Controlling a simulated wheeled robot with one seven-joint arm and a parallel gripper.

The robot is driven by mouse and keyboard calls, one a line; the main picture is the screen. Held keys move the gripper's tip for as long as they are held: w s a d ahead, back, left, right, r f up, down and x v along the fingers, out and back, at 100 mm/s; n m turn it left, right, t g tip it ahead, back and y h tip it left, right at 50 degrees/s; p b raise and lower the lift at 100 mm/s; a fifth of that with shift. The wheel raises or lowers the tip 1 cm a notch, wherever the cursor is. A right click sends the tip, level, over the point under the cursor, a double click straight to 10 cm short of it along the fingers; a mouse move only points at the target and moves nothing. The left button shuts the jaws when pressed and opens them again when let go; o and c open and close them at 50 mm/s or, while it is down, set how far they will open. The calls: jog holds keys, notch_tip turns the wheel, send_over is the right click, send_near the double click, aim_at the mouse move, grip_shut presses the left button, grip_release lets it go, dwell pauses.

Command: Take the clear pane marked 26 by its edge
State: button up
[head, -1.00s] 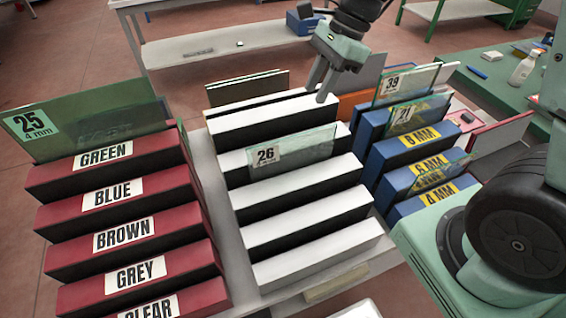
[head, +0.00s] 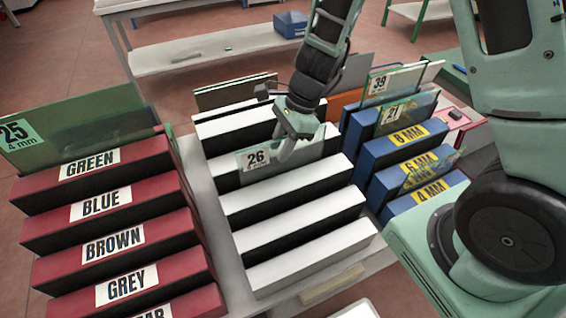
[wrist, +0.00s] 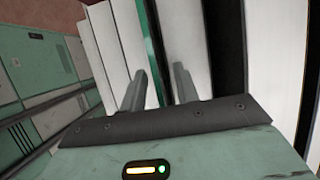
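The clear pane marked 26 (head: 252,160) stands upright in a slot of the white rack, its label at its left end. My gripper (head: 287,148) is over the pane's upper edge, right of the label, and hides part of it. In the wrist view the pane shows as a thin green edge (wrist: 153,48) running between the two fingers of my gripper (wrist: 159,80). The fingers are apart, one on each side of the edge, with a gap visible. I cannot tell whether either finger touches the glass.
The white rack (head: 290,210) has several slots with white ridges. A red rack (head: 120,205) with a green pane marked 25 (head: 90,112) stands left. A blue rack (head: 372,160) holds panes marked 39 (head: 400,80) and 21 (head: 395,115) on the right. Panes stand behind.

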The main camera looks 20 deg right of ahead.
jog(key=shift+a+f, duration=0.15)
jog(key=shift+f, duration=0.3)
jog(key=shift+c, duration=0.3)
grip_shut()
jog(key=shift+r, duration=0.15)
